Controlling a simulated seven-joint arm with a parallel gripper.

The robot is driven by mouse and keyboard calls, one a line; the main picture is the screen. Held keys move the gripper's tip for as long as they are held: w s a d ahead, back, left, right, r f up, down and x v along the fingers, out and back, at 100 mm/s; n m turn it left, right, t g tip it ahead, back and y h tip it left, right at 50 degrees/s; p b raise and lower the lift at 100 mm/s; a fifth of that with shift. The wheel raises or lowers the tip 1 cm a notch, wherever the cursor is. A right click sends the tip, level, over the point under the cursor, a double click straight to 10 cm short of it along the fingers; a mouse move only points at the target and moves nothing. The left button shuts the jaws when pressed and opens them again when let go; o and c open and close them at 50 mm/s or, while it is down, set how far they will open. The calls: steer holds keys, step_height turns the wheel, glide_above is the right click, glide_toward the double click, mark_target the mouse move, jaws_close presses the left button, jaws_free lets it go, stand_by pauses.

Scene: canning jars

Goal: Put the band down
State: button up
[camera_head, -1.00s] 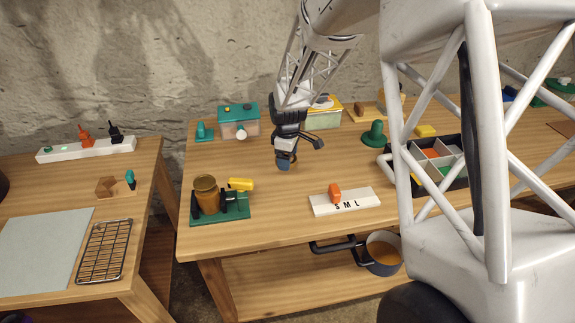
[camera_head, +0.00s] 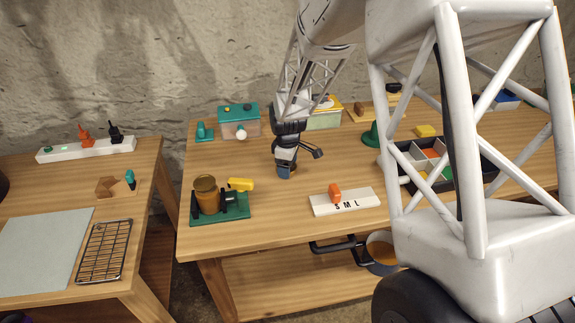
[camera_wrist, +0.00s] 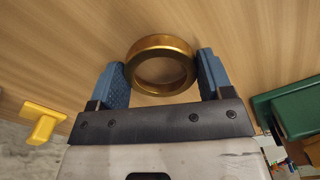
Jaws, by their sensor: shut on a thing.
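The band is a gold-brown metal ring (camera_wrist: 161,48). In the wrist view it sits between the two blue fingertips of my gripper (camera_wrist: 162,82), which is shut on it. Wood tabletop shows through and around the ring. In the head view my gripper (camera_head: 286,171) is low over the middle of the wooden workbench (camera_head: 275,212). The band is too small or hidden to make out there. I cannot tell whether the band touches the tabletop.
A green fixture holding an amber jar (camera_head: 206,190) stands front left, with a yellow piece (camera_head: 240,184) beside it. A white S M L block (camera_head: 345,202) with an orange piece is front right. Boxes (camera_head: 239,119) stand behind. Bare wood lies around my gripper.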

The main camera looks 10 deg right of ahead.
steer(key=shift+f, duration=0.15)
steer(key=o, duration=1)
steer(key=shift+r, duration=6.2)
